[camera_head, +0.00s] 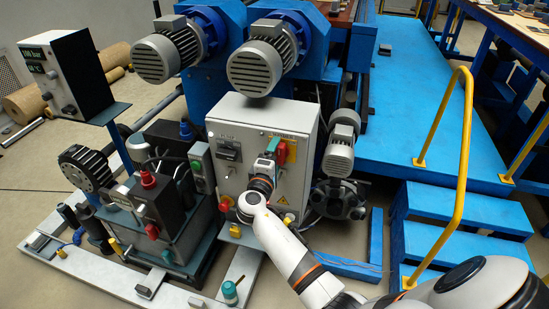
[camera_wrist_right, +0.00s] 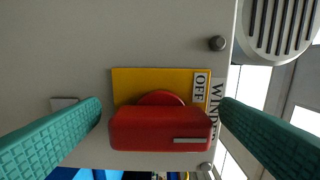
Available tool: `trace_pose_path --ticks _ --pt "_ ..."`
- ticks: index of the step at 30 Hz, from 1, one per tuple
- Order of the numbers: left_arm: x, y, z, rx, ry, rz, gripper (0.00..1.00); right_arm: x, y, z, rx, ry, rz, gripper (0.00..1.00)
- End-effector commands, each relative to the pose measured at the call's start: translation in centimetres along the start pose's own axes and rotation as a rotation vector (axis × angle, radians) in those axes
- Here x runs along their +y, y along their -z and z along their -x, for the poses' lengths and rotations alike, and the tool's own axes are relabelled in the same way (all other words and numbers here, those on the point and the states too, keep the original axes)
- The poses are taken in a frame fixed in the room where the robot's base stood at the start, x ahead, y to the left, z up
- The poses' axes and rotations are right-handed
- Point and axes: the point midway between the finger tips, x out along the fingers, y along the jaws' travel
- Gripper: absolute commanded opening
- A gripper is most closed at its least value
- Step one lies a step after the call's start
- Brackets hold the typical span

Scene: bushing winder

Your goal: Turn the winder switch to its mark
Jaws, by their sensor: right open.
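The winder switch is a red knob with a pale index line, seen in the wrist view (camera_wrist_right: 160,130) in front of a yellow plate (camera_wrist_right: 135,85). Its bar lies crosswise in that view, with the line toward its right end. An OFF label (camera_wrist_right: 200,88) and part of the word WINDER stand at the plate's right edge. My right gripper (camera_wrist_right: 161,110) is open, with one teal finger on each side of the knob and a gap visible at both. In the head view my right gripper (camera_head: 277,148) is at the grey cabinet's front, partly hiding the switch. My left gripper is not in view.
The grey cabinet (camera_head: 235,115) also carries a small meter (camera_head: 228,150) and a yellow warning sign (camera_head: 283,201). A grey motor (camera_head: 339,155) stands close at its right. Machinery with a red knob (camera_head: 148,180) stands at its left. Blue steps (camera_head: 450,240) with a yellow rail lie right.

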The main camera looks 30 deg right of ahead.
Motion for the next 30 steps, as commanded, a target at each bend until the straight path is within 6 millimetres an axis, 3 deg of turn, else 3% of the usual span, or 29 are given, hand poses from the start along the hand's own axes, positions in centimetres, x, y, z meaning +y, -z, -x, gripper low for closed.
trace_pose_path --ticks 5,12,18,30 --pt "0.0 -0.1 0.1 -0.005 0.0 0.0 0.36 0.1 -0.1 2.2 -0.003 -0.003 -0.001 0.85" --pt "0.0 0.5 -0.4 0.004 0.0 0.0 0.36 0.2 0.0 7.4 -0.002 -0.005 -0.001 0.85" --pt "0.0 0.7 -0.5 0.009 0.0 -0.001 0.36 0.1 -0.1 10.7 -0.003 -0.003 0.001 0.85" --pt "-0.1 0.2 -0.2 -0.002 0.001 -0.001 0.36 0.1 0.0 11.9 -0.001 -0.001 0.002 0.85"
